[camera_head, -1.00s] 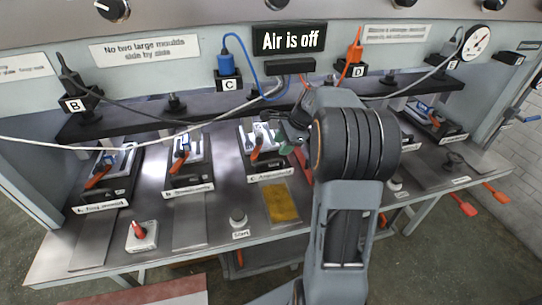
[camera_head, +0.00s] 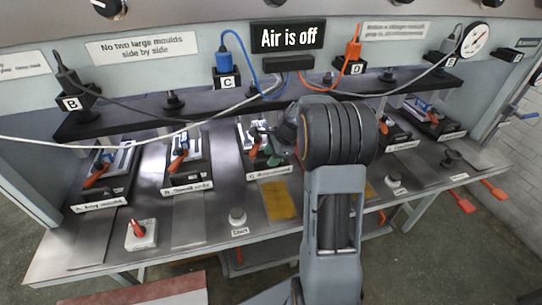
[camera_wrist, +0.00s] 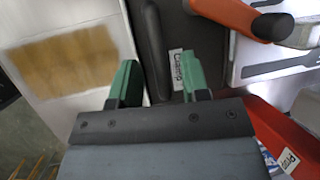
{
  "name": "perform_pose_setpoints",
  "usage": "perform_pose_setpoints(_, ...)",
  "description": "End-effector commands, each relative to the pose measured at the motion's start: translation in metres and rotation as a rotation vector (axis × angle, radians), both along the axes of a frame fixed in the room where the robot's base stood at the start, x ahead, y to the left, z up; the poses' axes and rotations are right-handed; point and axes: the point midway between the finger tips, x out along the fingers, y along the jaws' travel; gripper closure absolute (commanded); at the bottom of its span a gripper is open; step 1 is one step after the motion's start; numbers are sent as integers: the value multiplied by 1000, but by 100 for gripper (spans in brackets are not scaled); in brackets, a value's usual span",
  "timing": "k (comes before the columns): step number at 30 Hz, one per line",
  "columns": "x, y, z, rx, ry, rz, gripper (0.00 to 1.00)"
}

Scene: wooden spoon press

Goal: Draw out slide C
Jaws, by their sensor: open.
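Slide C (camera_head: 243,158) is on the press bench behind its white "C" front label (camera_head: 269,172), with a mould and an orange-handled clamp on it. My gripper (camera_head: 264,148) is over slide C, its green fingertips apart. In the wrist view the fingers (camera_wrist: 159,82) are open, with a dark raised bar (camera_wrist: 153,45) reaching toward the gap between them. I cannot tell whether either finger touches it. The orange clamp handle (camera_wrist: 232,14) is beyond, at the upper right.
A yellow-brown patch (camera_head: 279,200) marks the plate before slide C. Slide B (camera_head: 189,180) is to the left. The start button (camera_head: 237,217) stands near the front edge. A red part (camera_wrist: 285,140) is close by the right finger. A sign reads "Air is off" (camera_head: 289,36).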

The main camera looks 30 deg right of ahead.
Motion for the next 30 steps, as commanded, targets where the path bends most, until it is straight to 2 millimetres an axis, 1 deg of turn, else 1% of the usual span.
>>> perform_pose_setpoints(1, 0, 0, 0, 0, 0, 0, 60)
perform_pose_setpoints(2, 0, 0, 0, 0, 0, 0, 63)
perform_pose_setpoints(12, 0, 0, 0, 0, 1, 0, 95)
perform_pose_setpoints(14, 0, 0, 0, 0, 0, 1, 100)
perform_pose_setpoints(21, 0, 0, 0, 0, 0, 1, 100)
perform_pose_setpoints(22, 0, 5, 1, 1, 0, 2, 100)
perform_pose_setpoints(30, -1, 2, 1, 4, 4, -2, 100)
